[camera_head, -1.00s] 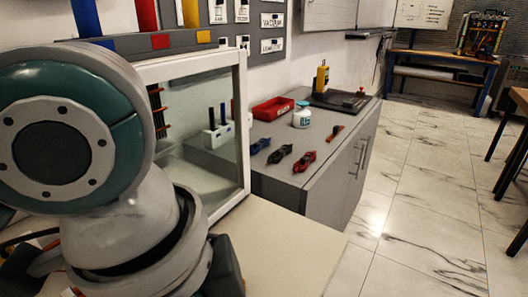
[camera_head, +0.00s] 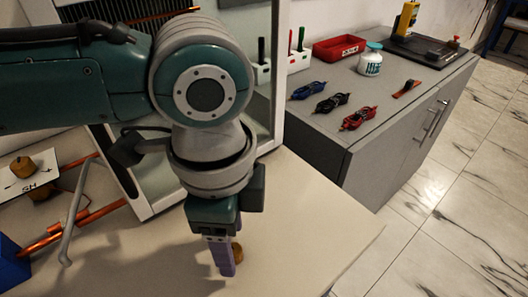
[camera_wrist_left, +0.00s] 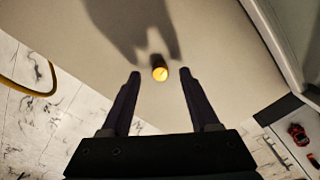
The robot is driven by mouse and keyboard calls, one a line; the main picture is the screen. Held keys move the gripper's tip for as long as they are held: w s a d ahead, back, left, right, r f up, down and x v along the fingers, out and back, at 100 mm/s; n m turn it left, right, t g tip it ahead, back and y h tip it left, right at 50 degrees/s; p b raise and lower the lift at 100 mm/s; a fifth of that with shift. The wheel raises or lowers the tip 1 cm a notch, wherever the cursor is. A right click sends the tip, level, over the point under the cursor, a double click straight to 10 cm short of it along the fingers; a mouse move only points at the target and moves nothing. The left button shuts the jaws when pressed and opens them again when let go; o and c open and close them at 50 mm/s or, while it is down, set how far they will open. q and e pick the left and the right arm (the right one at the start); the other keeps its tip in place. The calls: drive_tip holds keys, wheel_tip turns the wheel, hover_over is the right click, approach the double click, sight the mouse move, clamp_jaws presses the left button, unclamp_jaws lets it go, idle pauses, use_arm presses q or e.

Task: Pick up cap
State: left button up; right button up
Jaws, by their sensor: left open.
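The cap (camera_head: 238,252) is a small brass-coloured cylinder on the beige worktop, partly hidden behind my left gripper's fingers in the head view. In the left wrist view the cap (camera_wrist_left: 160,74) has a bright yellow top and a dark side, and shows between the two fingertips with a gap on each side. My left gripper (camera_head: 227,272) points down at the worktop with purple fingers. In the wrist view the left gripper (camera_wrist_left: 160,71) is open and empty. Whether the fingertips are level with the cap I cannot tell. My right gripper is not in view.
The worktop (camera_head: 325,215) is clear right of the gripper and ends at an edge. A white-framed glass panel (camera_head: 277,70) stands behind my arm. Copper pipes (camera_head: 75,225) and a valve plate (camera_head: 28,170) are at left. A grey cabinet (camera_head: 385,150) carries cables and a red bin (camera_head: 339,48).

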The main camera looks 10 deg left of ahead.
use_arm(q)
wheel_tip(320, 180, down, 2)
drive_tip(key=shift+f, duration=0.1)
drive_tip(key=shift+c, duration=0.3)
clamp_jaws()
idle(0.3)
